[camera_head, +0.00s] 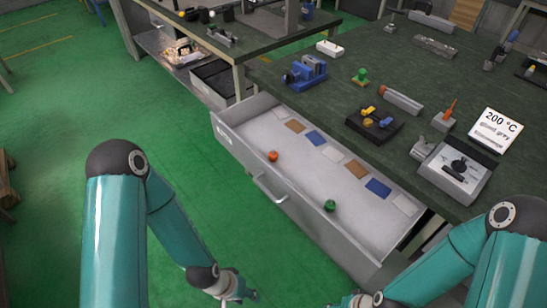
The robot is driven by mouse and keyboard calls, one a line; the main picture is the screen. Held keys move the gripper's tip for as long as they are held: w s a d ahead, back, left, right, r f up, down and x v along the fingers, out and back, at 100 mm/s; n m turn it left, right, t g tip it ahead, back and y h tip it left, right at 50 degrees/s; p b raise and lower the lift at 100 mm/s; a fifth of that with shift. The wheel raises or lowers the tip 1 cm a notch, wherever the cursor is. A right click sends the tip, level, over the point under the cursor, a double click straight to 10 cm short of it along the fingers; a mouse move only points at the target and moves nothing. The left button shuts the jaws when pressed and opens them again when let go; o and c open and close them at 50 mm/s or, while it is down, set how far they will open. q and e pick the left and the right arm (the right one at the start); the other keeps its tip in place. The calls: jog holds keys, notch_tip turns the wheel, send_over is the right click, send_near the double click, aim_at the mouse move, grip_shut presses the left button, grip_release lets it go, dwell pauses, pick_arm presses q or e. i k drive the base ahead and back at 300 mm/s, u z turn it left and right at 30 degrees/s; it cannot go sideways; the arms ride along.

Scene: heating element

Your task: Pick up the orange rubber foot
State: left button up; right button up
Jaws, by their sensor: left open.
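A small round orange piece (273,156), which looks like the orange rubber foot, lies in the open grey drawer (250,141) near its left front wall. My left gripper (247,294) is low at the bottom centre, outside the drawer and in front of it. It is open and empty, well apart from the orange piece. My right gripper (345,302) shows only partly at the bottom edge, right of the left one; its fingers are too cut off to read.
A green piece (330,205) and several coloured cards lie in the drawer. The drawer's handle (268,190) sticks out in front. On the bench above are a blue vise (305,72), a black block (374,124) and a device with a dial (457,170).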

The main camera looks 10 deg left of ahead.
aim_at(272, 155)
jog(key=u, duration=0.5)
jog(key=k, duration=1.05)
jog(key=u, duration=1.1)
jog(key=i, duration=1.45)
jog(key=z, duration=0.75)
jog(key=i, duration=0.65)
jog(key=z, duration=0.4)
jog(key=k, duration=0.9)
jog(key=z, duration=0.2)
jog(key=i, duration=0.9)
jog(key=u, duration=0.1)
